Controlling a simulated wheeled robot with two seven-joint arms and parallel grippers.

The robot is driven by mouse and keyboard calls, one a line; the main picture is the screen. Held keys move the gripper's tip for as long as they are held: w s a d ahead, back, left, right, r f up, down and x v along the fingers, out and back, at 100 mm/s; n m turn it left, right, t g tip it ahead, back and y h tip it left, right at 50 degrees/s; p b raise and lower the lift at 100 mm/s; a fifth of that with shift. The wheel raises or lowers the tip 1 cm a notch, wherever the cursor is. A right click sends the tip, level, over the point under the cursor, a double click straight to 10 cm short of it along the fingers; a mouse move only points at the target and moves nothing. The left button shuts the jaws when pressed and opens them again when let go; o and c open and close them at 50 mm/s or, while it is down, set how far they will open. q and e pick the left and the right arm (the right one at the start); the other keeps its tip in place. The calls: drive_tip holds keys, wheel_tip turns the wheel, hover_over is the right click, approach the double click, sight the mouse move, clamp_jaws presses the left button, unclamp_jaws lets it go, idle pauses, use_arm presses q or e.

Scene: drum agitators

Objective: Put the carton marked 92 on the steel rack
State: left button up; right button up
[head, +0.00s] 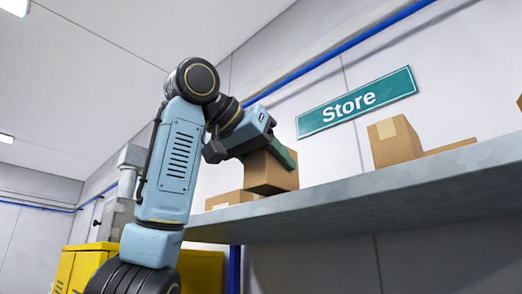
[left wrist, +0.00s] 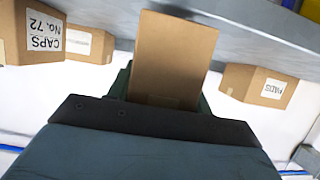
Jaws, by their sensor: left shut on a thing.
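My left gripper (head: 272,152) is shut on a brown carton (head: 268,176). The carton is at the front edge of a long grey shelf (head: 400,187); I cannot tell whether it touches the shelf. In the left wrist view the held carton (left wrist: 172,60) shows a plain brown face between the fingers (left wrist: 160,95), with no mark visible, so I cannot read a 92. I cannot tell for sure that this shelf is the steel rack. My right gripper is not in view.
Other cartons (head: 395,141) stand on the shelf to the right and a low one (head: 232,199) is just left of the held carton. In the left wrist view a carton reads CAPS No. 72 (left wrist: 35,32) and another PADS (left wrist: 258,85). A yellow cabinet (head: 200,272) is below left.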

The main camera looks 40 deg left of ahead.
use_arm(q)
drive_tip(key=shift+w+r+p, duration=0.1)
drive_tip(key=shift+w+p, duration=0.3)
drive_tip(key=shift+w, duration=0.35)
drive_tip(key=shift+w+d+p, duration=0.15)
drive_tip(key=shift+w+p, duration=0.35)
drive_tip(key=shift+w, duration=0.8)
drive_tip(key=shift+w+d+p, duration=0.1)
drive_tip(key=shift+w+p, duration=0.35)
drive_tip(key=shift+w, duration=0.85)
drive_tip(key=shift+f+b, duration=0.45)
drive_tip(key=shift+f, duration=0.15)
drive_tip(key=o, duration=1.1)
drive_tip(key=shift+o, duration=0.2)
